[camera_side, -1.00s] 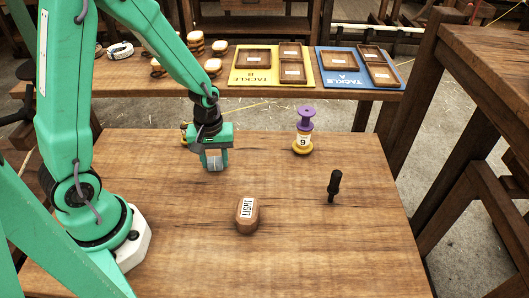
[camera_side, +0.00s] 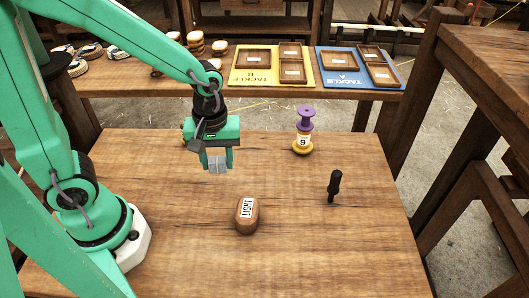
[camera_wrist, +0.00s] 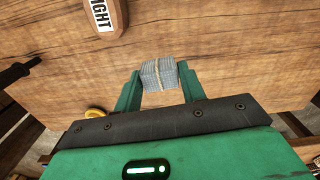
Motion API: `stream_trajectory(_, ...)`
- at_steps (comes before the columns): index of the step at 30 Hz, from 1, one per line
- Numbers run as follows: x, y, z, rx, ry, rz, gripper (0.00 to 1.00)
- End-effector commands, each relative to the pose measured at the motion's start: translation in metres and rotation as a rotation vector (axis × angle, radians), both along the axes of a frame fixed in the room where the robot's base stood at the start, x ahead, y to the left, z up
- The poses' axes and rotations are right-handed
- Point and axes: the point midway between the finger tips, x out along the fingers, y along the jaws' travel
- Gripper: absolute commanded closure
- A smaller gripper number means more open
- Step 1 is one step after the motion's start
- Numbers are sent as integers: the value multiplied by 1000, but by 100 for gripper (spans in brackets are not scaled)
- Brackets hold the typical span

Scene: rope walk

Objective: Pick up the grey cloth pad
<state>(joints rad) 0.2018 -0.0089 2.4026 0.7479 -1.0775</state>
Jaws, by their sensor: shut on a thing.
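The grey cloth pad (camera_wrist: 159,75) is a small folded block with a pale band round it, in the wrist view between the two green fingers. In the side view the pad (camera_side: 217,163) shows as a light grey block at the lower end of my gripper (camera_side: 217,160). My gripper, also in the wrist view (camera_wrist: 158,86), is shut on the pad. It holds the pad over the far left part of the table; the exact height is hard to tell.
A brown block marked LIGHT (camera_side: 246,214) lies on the wooden table (camera_side: 310,245). A purple and yellow spool marked 9 (camera_side: 303,130) and a dark upright tool (camera_side: 334,187) stand to the right. Behind is a bench with a yellow tray board (camera_side: 262,79) and a blue one (camera_side: 340,88).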

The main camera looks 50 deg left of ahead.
Motion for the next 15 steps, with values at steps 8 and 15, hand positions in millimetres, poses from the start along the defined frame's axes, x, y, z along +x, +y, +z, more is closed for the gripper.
stream_trajectory(8, -9, -19, 13, -1, -1, -1, 81)
stream_trajectory(15, -11, -23, 15, 0, 0, 1, 81)
